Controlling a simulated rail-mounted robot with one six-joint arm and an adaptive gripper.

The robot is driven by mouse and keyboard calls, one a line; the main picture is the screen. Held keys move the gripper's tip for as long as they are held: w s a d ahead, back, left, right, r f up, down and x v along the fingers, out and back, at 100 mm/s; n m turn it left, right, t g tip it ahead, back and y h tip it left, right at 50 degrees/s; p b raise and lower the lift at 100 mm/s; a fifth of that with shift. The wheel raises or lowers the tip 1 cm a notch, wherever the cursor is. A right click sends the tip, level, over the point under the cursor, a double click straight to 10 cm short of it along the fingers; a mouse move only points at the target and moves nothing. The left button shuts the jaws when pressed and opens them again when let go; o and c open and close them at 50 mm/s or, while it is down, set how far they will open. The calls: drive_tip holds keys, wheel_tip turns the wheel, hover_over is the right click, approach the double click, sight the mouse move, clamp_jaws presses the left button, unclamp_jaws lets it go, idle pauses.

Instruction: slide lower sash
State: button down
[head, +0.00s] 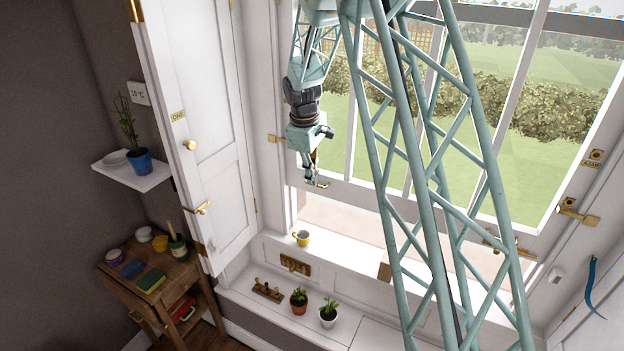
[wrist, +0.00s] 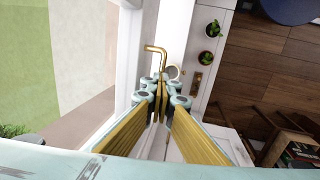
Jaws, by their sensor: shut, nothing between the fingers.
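The lower sash (head: 410,205) has a white bottom rail and tall glass panes. It stands raised, with an open gap between its rail and the sill. A brass hook-shaped lift (head: 320,185) is at the rail's left end; it also shows in the wrist view (wrist: 155,49). Another brass lift (head: 507,247) is at the right end, partly behind my arm. My gripper (head: 312,181) is shut and empty at the left lift. In the wrist view its closed fingertips (wrist: 160,84) are just below the lift; I cannot tell whether they touch it.
Two potted plants (head: 328,315) (head: 298,300) stand on the lower ledge. An open white shutter (head: 205,120) is at the left. A wooden stand (head: 160,280) with small items is at lower left.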

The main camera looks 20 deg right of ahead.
drive_tip(key=c, duration=3.3)
unclamp_jaws()
drive_tip(key=shift+c, duration=0.2)
drive_tip(key=shift+o, duration=1)
wheel_tip(320, 180, up, 12)
drive_tip(key=s+a, duration=0.1)
drive_tip(key=shift+s+a+f, duration=0.15)
drive_tip(key=shift+s+a, duration=0.05)
drive_tip(key=shift+a, duration=0.1)
clamp_jaws()
drive_tip(key=shift+d, duration=0.1)
